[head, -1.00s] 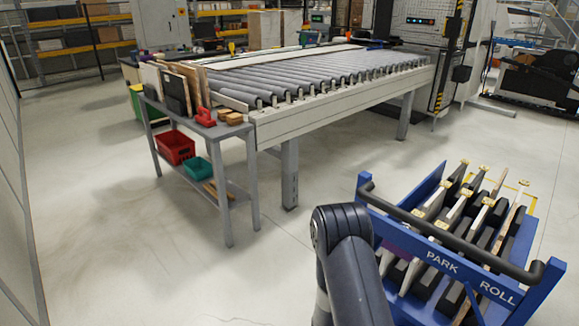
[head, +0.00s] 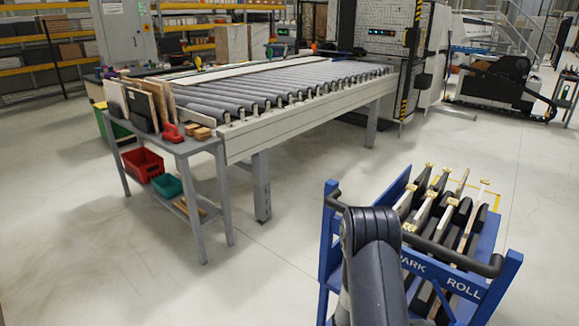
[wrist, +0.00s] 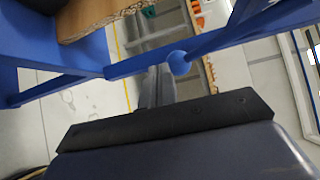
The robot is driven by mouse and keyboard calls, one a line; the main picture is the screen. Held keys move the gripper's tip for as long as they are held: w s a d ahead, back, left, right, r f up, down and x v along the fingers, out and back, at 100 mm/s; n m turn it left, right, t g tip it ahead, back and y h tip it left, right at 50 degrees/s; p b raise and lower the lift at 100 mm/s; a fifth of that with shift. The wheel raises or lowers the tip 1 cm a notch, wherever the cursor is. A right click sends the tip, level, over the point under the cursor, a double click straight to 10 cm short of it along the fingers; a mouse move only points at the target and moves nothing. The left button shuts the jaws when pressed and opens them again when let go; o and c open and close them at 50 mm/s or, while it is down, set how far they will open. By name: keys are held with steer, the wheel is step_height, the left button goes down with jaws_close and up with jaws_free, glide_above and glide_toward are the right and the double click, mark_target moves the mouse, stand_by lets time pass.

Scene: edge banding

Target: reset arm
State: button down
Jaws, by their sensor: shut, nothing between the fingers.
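My gripper (wrist: 158,86) shows in the wrist view as two grey fingers close together, shut with nothing between them. A blue frame bar with a round blue knob (wrist: 179,62) crosses the picture just beyond the fingertips; I cannot tell whether they touch it. In the head view, my dark arm rises at the bottom, in front of the blue cart (head: 331,240) marked with "PARK" and "ROLL". The arm hides part of the cart's near side and lettering. My gripper itself is hidden in the head view.
The cart holds several upright boards (head: 455,215) and a dark handle bar (head: 450,256). A roller conveyor (head: 262,133) stands behind, with a grey side table (head: 196,145) bearing panels, a red bin (head: 143,164) and a teal bin (head: 167,186). The floor at left is clear.

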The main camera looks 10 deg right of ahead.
steer(key=w+a+r+m+y, duration=0.1)
steer(key=a, duration=0.4)
steer(key=w+a+r+m+y, duration=0.1)
steer(key=w+a, duration=0.1)
steer(key=a, duration=0.4)
steer(key=shift+w+r+t+y+p, duration=0.3)
steer(key=shift+r+p, duration=0.1)
